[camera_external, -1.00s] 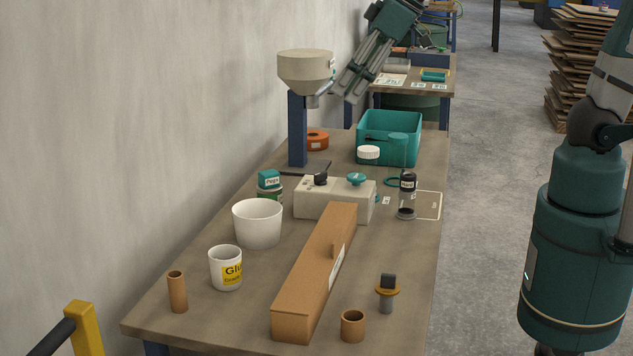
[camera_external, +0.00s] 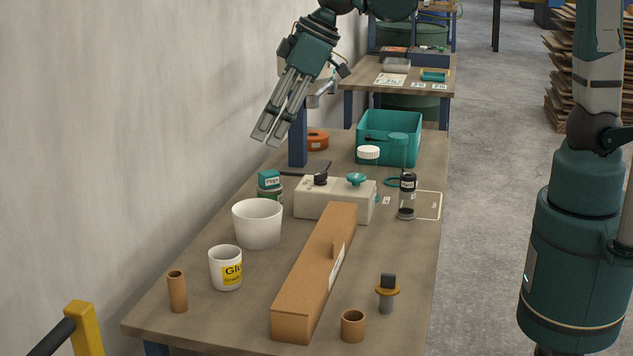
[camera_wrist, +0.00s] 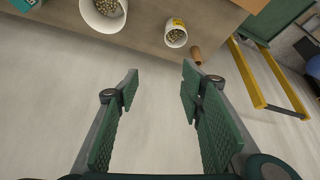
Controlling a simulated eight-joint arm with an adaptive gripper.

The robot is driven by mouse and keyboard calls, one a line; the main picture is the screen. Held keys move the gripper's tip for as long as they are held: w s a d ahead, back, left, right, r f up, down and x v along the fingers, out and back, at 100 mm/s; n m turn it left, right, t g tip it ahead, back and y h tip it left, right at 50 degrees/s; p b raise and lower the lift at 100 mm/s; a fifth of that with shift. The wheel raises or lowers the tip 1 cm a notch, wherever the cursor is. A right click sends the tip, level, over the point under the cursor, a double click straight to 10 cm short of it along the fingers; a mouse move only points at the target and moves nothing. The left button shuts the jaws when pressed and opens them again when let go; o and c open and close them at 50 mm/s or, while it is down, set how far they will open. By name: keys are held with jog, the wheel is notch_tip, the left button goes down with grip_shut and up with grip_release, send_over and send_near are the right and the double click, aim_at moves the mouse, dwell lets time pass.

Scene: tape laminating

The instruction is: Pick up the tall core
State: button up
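The tall core (camera_external: 177,292) is a slim brown tube standing upright at the front left corner of the table. It also shows in the wrist view (camera_wrist: 196,55), small, near the table edge beyond the right finger. A short, wider brown core (camera_external: 352,325) stands at the front edge. My gripper (camera_external: 266,136) is high above the table's left side, far behind the tall core, and points down and left. In the wrist view my gripper (camera_wrist: 160,85) has its two fingers well apart with nothing between them.
The glue cup (camera_external: 226,268) stands close to the right of the tall core, with a white pot (camera_external: 257,224) behind it. A long brown box (camera_external: 318,270) lies along the table. A wall runs along the left, and a yellow rail (camera_external: 85,329) stands at front left.

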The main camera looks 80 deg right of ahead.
jog(key=w+a+f+n, duration=0.1)
jog(key=w+a+f, duration=0.6)
jog(key=a+f, duration=0.1)
jog(key=n+g, duration=0.1)
jog(key=n, duration=0.1)
send_near(176, 286)
jog(key=shift+w+d+f+y+b, duration=0.4)
jog(key=shift+w+d+f, duration=0.6)
jog(key=shift+d+f, duration=0.05)
jog(key=shift+a+f+g, duration=0.3)
jog(key=shift+f, duration=0.2)
jog(key=shift+w, duration=0.1)
jog(key=shift+x, duration=1.3)
jog(key=shift+b+x, duration=0.75)
jog(key=shift+x, duration=1.85)
jog(key=shift+d, duration=0.15)
jog(key=shift+c, duration=0.5)
